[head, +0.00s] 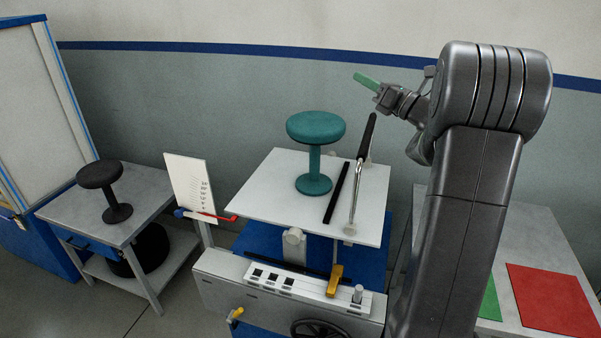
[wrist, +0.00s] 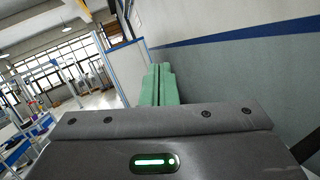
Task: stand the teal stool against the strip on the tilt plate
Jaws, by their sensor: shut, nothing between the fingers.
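The teal stool (head: 315,150) stands upright on the white tilt plate (head: 268,190), near its back middle. The black strip (head: 342,192) lies on the plate to the right of the stool, with a gap between the stool's base and the strip. My gripper (head: 366,81), with green fingers, is raised above and to the right of the stool, apart from it. It is shut and empty; the green fingers (wrist: 158,84) lie side by side in the wrist view. The stool does not show in the wrist view.
A lever with a black handle (head: 367,136) rises along the plate's right side. A scale board (head: 190,187) with a red pointer (head: 217,216) stands at the plate's left. A black stool (head: 104,188) stands on a side table (head: 150,197). Red (head: 552,298) and green mats lie at right.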

